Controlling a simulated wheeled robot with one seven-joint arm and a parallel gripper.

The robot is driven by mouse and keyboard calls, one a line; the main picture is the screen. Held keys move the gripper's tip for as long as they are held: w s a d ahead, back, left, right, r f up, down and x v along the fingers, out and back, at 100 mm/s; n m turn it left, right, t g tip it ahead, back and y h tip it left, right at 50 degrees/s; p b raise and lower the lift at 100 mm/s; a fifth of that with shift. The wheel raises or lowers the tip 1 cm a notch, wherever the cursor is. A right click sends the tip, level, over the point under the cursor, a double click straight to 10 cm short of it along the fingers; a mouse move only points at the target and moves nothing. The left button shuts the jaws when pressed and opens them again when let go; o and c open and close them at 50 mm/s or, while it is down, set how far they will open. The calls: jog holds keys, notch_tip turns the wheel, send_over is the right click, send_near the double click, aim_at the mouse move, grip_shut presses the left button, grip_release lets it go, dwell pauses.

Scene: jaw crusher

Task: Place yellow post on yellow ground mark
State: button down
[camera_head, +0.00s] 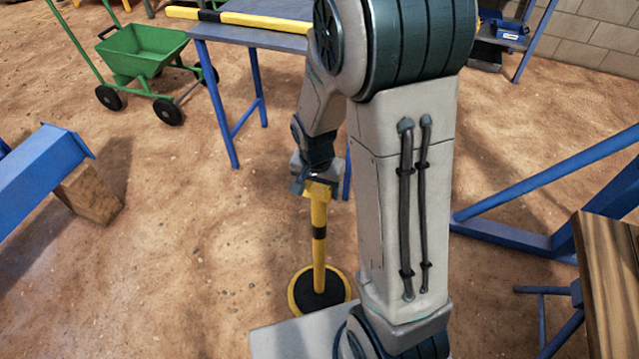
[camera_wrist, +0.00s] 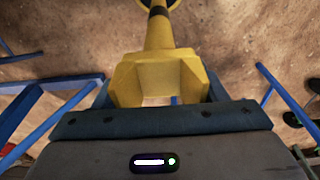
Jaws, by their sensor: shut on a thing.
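The yellow post (camera_head: 319,252) has a black band and stands about upright on the sandy ground. It shows end-on in the wrist view (camera_wrist: 159,33), with its blocky yellow top (camera_wrist: 158,77) at my gripper. My gripper (camera_head: 317,186) is shut on the top of the post. Its fingers are largely hidden in both views. At the foot of the post lies a black disc (camera_head: 320,299) with a yellow ring (camera_head: 293,300) around it. I cannot tell whether this ring is the ground mark or part of the post's base, nor whether the base touches the ground.
A blue table (camera_head: 262,38) with a yellow and black bar (camera_head: 245,18) stands behind. A green cart (camera_head: 146,48) is at the upper left. Blue frames stand at the left (camera_head: 42,172) and right (camera_head: 505,235). A wooden top (camera_head: 610,275) is at the right edge. Ground left of the post is clear.

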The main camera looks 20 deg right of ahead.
jog(key=shift+w+f, duration=0.1)
jog(key=shift+f, duration=0.6)
jog(key=shift+f+b, duration=0.2)
jog(key=shift+b, duration=0.2)
jog(key=shift+c, duration=1.4)
grip_release()
jog(key=shift+r, duration=0.15)
jog(key=r, duration=0.3)
jog(key=s+r+p, duration=0.1)
jog(key=r, duration=0.3)
jog(key=r+p, duration=0.1)
jog(key=r, duration=0.3)
jog(key=shift+s+a, duration=0.15)
jog(key=shift+a, duration=0.2)
jog(key=s+r+n+y, duration=0.1)
jog(key=s+r+n, duration=0.6)
jog(key=s, duration=0.6)
jog(key=shift+d+r+t, duration=0.2)
jog(key=shift+d+t, duration=0.05)
jog(key=shift+t, duration=0.15)
jog(key=shift+w, duration=0.1)
